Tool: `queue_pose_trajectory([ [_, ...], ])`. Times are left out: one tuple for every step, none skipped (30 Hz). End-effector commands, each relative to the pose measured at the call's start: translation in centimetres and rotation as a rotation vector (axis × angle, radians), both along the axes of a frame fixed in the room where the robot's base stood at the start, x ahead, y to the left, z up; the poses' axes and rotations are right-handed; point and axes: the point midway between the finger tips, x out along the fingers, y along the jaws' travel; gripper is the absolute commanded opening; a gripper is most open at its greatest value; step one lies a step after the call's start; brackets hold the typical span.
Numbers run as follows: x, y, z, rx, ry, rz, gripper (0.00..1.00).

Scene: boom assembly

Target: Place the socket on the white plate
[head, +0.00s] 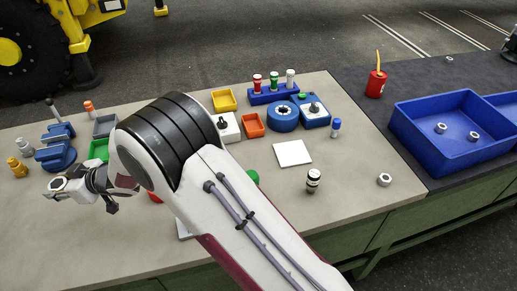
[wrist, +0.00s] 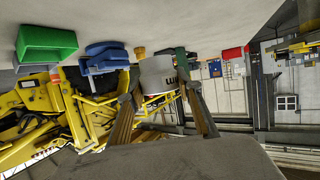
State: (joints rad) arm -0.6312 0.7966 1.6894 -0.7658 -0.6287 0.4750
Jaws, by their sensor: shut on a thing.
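My gripper (head: 74,190) is at the left of the bench in the head view, low over the front part of the bench. It is shut on a silver-grey cylinder, the socket (head: 58,184), whose round open end faces up. In the wrist view the socket (wrist: 158,75) sits between the two fingers, with dark lettering on its side. The white plate (head: 292,153) lies flat and bare right of my arm, well away from my gripper.
A blue vise (head: 57,150) and a green bin (head: 98,150) stand behind my gripper. A blue tray (head: 425,150) is far right.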

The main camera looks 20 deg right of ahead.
Motion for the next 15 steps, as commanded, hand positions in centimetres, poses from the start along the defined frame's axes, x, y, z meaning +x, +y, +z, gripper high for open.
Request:
queue_pose_trajectory([
  [0.7, -0.7, 0.1, 0.001, -0.002, -0.013, 0.09],
  [1.1, -1.1, 0.1, 0.002, -0.001, -0.019, 0.09],
  [1.6, -1.6, 0.2, 0.002, -0.001, -0.029, 0.09],
  [2.1, -2.1, 0.2, 0.001, -0.002, -0.039, 0.09],
  [2.6, -2.7, 0.3, 0.002, -0.001, -0.048, 0.09],
  [3.3, -3.5, 0.3, 0.001, -0.002, -0.062, 0.09],
  [3.9, -4.2, 0.4, 0.002, -0.001, -0.074, 0.09],
  [4.5, -4.9, 0.4, 0.000, -0.001, -0.086, 0.09],
  [5.3, -5.9, 0.5, 0.000, -0.002, -0.102, 0.09],
  [5.9, -6.7, 0.6, 0.000, -0.002, -0.115, 0.09],
  [6.5, -7.5, 0.7, 0.000, -0.002, -0.128, 0.09],
  [7.3, -8.6, 0.7, 0.000, -0.002, -0.147, 0.09],
  [7.9, -9.4, 0.8, 0.000, -0.002, -0.160, 0.09],
  [8.5, -10.3, 0.8, 0.000, -0.002, -0.173, 0.09],
  [9.2, -11.5, 0.9, 0.000, -0.002, -0.190, 0.09],
])
